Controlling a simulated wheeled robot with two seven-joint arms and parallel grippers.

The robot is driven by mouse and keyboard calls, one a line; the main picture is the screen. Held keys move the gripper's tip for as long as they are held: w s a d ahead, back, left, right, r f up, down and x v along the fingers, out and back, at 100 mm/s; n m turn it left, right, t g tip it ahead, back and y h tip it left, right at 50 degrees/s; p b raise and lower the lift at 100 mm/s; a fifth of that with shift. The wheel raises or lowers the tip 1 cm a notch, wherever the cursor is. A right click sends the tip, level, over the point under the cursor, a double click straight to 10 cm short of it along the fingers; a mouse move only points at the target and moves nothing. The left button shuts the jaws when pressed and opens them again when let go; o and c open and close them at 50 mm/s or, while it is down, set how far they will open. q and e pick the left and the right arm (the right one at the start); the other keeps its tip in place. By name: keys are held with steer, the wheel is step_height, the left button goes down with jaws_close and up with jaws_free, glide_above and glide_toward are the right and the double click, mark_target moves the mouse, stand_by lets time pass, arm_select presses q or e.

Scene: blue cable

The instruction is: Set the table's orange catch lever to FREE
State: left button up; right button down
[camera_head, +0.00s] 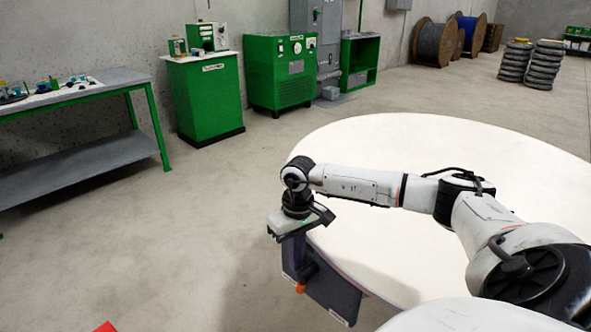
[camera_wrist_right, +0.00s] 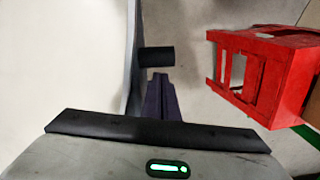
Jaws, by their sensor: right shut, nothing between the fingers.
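The round white table (camera_head: 440,145) fills the middle right of the head view. A dark plate (camera_head: 335,295) with pale edges hangs below its near-left rim. A small orange part (camera_head: 300,288), likely the catch lever's end, shows at the plate's left side; its setting cannot be read. My right gripper (camera_head: 301,273) points down beside the rim, shut and empty, just above the orange part. In the wrist view its dark fingers (camera_wrist_right: 160,92) are together, with a black cylinder (camera_wrist_right: 156,57) just past their tips. I cannot tell if they touch. My left gripper is out of view.
A red box-like frame (camera_wrist_right: 265,75) stands right of the fingers in the wrist view; a red corner (camera_head: 105,327) shows at the head view's bottom. A workbench (camera_head: 85,165) and green cabinets (camera_head: 205,100) line the wall.

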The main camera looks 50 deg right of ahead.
step_height(320, 180, up, 6)
steer(key=shift+d+r, duration=0.15)
